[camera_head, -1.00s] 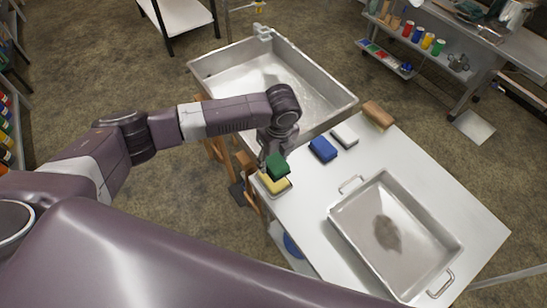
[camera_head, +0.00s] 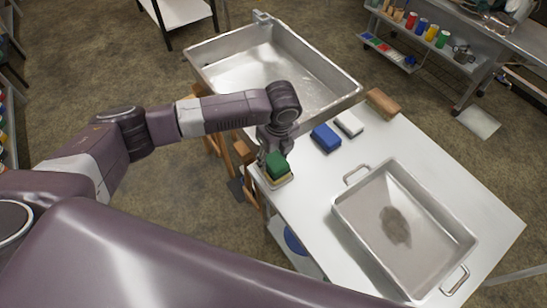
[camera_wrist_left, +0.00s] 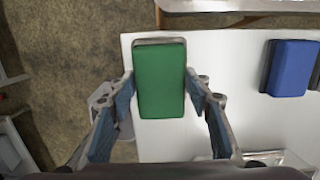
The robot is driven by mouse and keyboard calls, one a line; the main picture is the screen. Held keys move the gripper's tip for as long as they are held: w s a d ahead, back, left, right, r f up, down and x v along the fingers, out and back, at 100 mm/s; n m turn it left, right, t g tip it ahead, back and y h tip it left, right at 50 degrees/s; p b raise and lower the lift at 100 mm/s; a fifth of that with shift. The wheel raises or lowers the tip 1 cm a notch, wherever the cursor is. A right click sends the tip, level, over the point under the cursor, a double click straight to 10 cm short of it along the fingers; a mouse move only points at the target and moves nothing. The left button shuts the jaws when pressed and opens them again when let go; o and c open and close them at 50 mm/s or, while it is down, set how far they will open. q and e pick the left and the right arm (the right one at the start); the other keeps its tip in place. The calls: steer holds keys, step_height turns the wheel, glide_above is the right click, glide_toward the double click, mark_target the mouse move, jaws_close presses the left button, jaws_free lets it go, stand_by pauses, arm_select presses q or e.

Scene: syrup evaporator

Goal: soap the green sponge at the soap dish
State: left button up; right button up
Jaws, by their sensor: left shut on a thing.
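The green sponge (camera_head: 277,164) is in my left gripper (camera_head: 270,150), over the soap dish (camera_head: 284,182) at the table's left corner. The dish's pale rim shows below the sponge, with the yellow soap mostly covered; whether they touch is hard to tell. In the left wrist view the green sponge (camera_wrist_left: 160,80) sits between the two fingers of my left gripper (camera_wrist_left: 160,88), which is shut on it. My right gripper is in neither view.
On the white table (camera_head: 320,200) are a blue sponge (camera_head: 326,138), a white sponge (camera_head: 349,123), a wooden brush (camera_head: 382,102) and a steel pan (camera_head: 345,205) with a brown stain (camera_head: 396,227). A large steel sink (camera_head: 330,100) stands behind.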

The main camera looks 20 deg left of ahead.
mark_target(272, 156)
arm_select(q)
steer(key=shift+f, duration=0.5)
stand_by(0.8)
steer(key=shift+s+f, duration=0.1)
stand_by(1.8)
step_height(272, 156, up, 7)
steer(key=p, duration=0.8)
stand_by(0.4)
stand_by(0.4)
